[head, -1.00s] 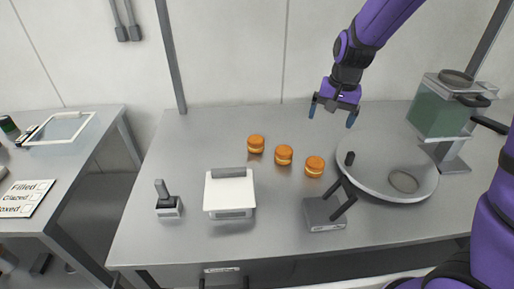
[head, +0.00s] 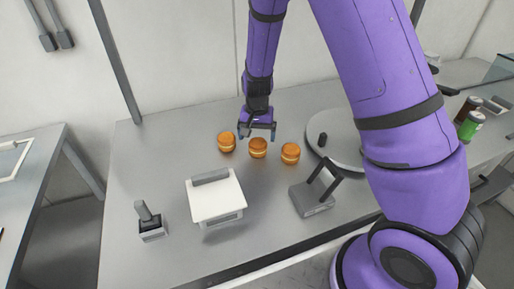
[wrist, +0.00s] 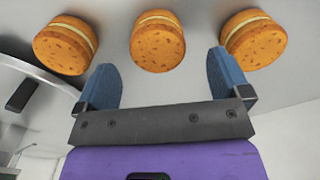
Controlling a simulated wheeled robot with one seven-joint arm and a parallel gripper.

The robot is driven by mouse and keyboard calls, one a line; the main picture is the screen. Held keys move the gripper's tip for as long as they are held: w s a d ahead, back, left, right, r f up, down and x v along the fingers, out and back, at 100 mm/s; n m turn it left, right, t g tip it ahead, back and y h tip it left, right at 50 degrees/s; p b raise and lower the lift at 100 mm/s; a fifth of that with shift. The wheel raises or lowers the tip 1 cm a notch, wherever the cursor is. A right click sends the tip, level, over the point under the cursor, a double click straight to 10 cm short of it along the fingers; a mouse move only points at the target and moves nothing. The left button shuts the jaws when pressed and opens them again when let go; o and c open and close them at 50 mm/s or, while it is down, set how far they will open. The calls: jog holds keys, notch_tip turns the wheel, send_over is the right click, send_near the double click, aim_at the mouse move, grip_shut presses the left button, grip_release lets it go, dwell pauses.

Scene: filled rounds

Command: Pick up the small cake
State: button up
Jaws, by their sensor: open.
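Three small round orange-brown cakes with a pale filling layer stand in a row on the grey table: a left cake (head: 227,141), a middle cake (head: 258,148) and a right cake (head: 290,153). They look alike in size. My gripper (head: 257,134) is open and empty, pointing down just behind and above the middle cake. In the wrist view the middle cake (wrist: 158,41) lies ahead of the gap between the blue fingers (wrist: 160,68), apart from them. The other cakes (wrist: 65,43) (wrist: 254,39) lie outside the fingers.
A white-topped box (head: 216,200) stands in front of the cakes, with a small grey device (head: 150,222) to its left. A grey stand (head: 314,196) and a round turntable (head: 342,142) are to the right. Bare table lies at the left.

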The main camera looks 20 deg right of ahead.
aim_at(258, 143)
jog(key=shift+s+f, duration=0.15)
jog(key=shift+f, duration=1.2)
jog(key=shift+s+f, duration=0.1)
jog(key=shift+f, duration=1.2)
jog(key=c, duration=0.7)
